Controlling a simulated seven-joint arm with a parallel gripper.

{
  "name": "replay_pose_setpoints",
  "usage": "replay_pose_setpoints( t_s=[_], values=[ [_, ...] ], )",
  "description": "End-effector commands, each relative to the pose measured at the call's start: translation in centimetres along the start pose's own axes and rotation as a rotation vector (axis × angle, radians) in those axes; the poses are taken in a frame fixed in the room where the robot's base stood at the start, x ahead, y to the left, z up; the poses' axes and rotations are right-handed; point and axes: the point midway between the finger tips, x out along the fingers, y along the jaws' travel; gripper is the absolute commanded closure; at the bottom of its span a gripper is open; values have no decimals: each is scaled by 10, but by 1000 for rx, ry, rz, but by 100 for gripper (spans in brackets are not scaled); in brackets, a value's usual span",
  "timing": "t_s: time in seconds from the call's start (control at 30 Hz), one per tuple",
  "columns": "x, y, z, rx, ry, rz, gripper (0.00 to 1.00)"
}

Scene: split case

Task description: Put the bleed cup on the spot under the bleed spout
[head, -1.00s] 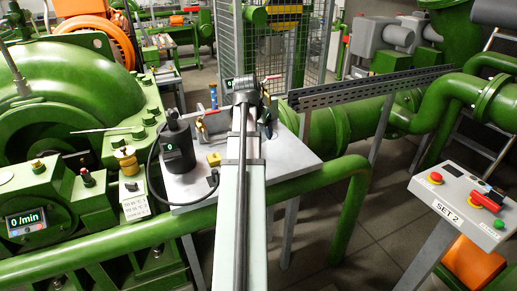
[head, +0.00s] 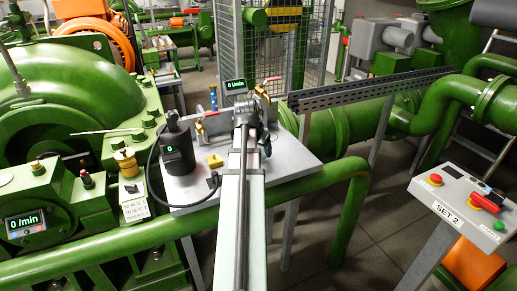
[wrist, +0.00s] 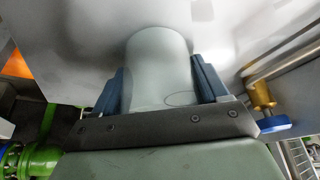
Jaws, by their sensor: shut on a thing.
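The bleed cup (wrist: 158,70), a pale grey smooth cup, fills the middle of the wrist view. My gripper (wrist: 160,85) is shut on it, with one blue-grey finger on each side. Beyond it is a pale grey surface. In the head view my arm covers the gripper and the cup, above the grey table (head: 290,160). A brass fitting with a blue knob (wrist: 262,97) shows right of the cup in the wrist view; I cannot tell whether it is the bleed spout. I cannot make out the spot.
A black cylinder with a display (head: 178,152) and its cable stand on the table's left part. A yellow block (head: 215,160) lies beside my arm. The table's right part looks clear.

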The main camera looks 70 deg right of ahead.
Motion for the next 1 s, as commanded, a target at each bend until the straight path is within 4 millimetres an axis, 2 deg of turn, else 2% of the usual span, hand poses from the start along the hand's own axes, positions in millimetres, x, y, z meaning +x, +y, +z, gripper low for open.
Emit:
replay_pose_setpoints(
  t_s=[0.1, 0.13, 0.4, 0.77, 1.0],
  values=[
    [3, 0, 1, 0, 0, 0, 61],
    [3, 0, 1, 0, 0, 0, 26],
    [2, 0, 1, 0, 0, 0, 1],
    [-2, 0, 0, 0, 0, 0, 1],
    [-30, 0, 0, 0, 1, -1, 1]
  ],
)
